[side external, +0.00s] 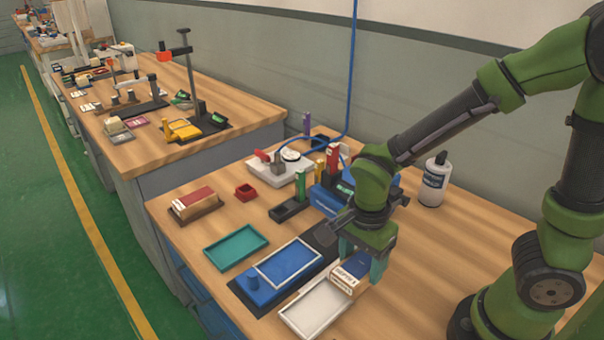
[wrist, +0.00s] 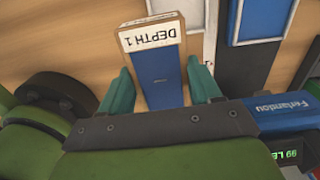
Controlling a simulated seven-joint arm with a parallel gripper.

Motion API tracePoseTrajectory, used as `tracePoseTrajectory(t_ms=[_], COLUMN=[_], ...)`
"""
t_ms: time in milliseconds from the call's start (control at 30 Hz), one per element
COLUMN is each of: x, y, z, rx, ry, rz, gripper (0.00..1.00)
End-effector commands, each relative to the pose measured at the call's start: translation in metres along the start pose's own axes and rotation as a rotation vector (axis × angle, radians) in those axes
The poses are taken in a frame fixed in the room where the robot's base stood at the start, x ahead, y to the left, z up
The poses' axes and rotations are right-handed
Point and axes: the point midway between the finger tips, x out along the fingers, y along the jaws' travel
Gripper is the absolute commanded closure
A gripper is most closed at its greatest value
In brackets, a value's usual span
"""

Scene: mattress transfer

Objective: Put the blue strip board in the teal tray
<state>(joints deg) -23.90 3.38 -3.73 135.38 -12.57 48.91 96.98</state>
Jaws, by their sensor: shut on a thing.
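The blue strip board (wrist: 160,78) is a blue block with a cream end label reading "DEPTH 1" in the wrist view. In the side view, the blue strip board (side external: 350,274) is at the right end of the white tray. My gripper (wrist: 161,82) is shut on it, one teal finger on each long side. In the side view my gripper (side external: 361,262) points down and partly hides the board. I cannot tell whether the board is lifted. The teal tray (side external: 264,238) lies empty on the bench, to the left and apart from my gripper.
A white tray (side external: 291,315) is in front of my gripper. A blue fixture with a white frame (side external: 257,292) on a dark base stands between my gripper and the teal tray. A red-topped block (side external: 194,200), a red bin (side external: 246,192) and a white bottle (side external: 434,182) stand around.

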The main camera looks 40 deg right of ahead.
Motion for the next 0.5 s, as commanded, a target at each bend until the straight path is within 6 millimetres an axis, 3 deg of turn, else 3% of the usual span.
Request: tracePoseTrajectory(t_ms=[133,300,500], x=[0.009,0.016,0.015], y=[-0.019,-0.071,-0.114], z=[0.007,0.026,0.042], rx=[0.004,0.010,0.010], ry=[0.012,0.014,0.006], rz=[0.021,0.020,0.000], gripper=[0.75,0.75,0.75])
